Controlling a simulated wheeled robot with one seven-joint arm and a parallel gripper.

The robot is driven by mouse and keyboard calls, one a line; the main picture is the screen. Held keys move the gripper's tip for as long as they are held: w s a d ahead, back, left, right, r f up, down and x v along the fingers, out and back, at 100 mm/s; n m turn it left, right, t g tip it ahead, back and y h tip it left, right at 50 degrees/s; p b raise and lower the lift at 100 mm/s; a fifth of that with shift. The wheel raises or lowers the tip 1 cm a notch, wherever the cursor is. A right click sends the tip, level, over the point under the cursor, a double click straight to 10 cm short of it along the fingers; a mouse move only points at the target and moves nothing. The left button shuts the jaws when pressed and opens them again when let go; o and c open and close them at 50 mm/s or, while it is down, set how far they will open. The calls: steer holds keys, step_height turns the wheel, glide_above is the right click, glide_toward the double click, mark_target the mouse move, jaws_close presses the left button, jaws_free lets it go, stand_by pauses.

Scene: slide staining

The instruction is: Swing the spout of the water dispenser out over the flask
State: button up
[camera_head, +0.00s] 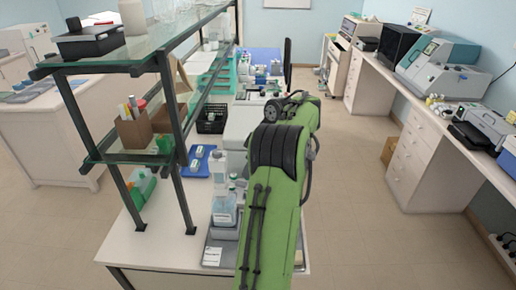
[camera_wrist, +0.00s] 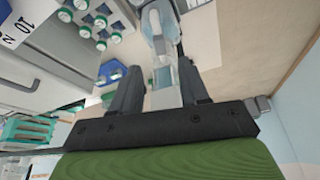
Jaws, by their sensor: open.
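My gripper (camera_wrist: 159,70) shows in the wrist view with its two dark fingers apart. A pale, partly see-through upright part (camera_wrist: 165,88) lies between the fingers; it may be the spout of the water dispenser, and I cannot tell whether the fingers touch it. A clear rounded piece (camera_wrist: 157,24) shows just beyond the fingertips; I cannot tell if it is the flask. In the head view my green arm hides my gripper and whatever is in front of it. I cannot pick out the flask or the dispenser for certain there.
Bottles (camera_head: 224,208) stand in a metal tray on the bench, left of my arm. A blue tray (camera_head: 201,168) and a black basket (camera_head: 211,120) lie further back. A glass-shelved rack (camera_head: 150,60) rises at the left. Open floor (camera_head: 370,220) lies to the right.

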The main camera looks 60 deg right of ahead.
steer(key=v, duration=0.7)
steer(key=shift+r+p, duration=0.3)
steer(key=shift+r, duration=0.1)
steer(key=shift+c, duration=0.3)
